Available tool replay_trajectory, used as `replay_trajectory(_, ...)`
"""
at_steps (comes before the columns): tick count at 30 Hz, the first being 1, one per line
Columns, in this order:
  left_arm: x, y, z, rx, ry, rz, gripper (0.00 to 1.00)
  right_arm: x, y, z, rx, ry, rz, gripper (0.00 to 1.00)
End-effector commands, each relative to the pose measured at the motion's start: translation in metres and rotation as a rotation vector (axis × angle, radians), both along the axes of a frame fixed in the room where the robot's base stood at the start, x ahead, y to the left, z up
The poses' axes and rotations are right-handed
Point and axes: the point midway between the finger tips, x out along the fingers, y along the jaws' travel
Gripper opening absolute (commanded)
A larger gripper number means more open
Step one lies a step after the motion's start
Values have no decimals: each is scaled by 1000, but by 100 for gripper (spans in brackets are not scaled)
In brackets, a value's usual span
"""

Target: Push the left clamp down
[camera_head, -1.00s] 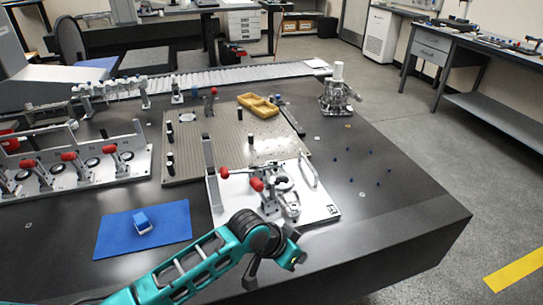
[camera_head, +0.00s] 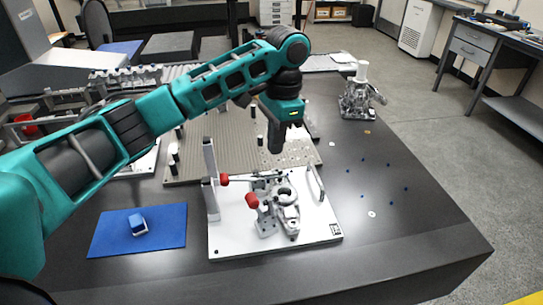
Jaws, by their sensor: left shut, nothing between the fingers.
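The white fixture plate (camera_head: 226,235) lies near the front edge of the dark table. It carries toggle clamps with red-tipped handles around a grey metal part (camera_head: 287,195). One red handle tip (camera_head: 224,180) is at the plate's left, on a lever that lies nearly level. Another red tip (camera_head: 252,200) is nearer the front, beside a metal clamp body. I cannot tell for sure which is the left clamp. My left gripper (camera_head: 276,150) points down above the back of the plate, shut and empty, apart from the clamps. My right gripper is out of view.
A blue mat (camera_head: 105,236) with a small blue-and-white block (camera_head: 138,224) lies left of the plate. A grey perforated board (camera_head: 200,170) is behind it. A metal device (camera_head: 358,100) stands at the back right. The table right of the plate is mostly clear.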

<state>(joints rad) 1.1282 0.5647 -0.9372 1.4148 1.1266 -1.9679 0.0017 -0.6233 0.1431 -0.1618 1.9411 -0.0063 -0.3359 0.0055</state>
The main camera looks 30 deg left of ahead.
Motion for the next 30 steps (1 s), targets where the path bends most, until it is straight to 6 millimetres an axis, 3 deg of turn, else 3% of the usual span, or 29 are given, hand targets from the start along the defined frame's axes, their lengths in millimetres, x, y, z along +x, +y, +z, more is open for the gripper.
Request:
replay_trajectory(13, -8, 6, -92, 0, 1, 1, 0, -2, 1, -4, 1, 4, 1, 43)
replay_trajectory(21, -29, 22, -110, 0, -1, -1, 0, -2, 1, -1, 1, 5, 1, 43)
replay_trajectory(30, -32, 24, -113, -1, -3, 0, 0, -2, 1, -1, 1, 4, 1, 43)
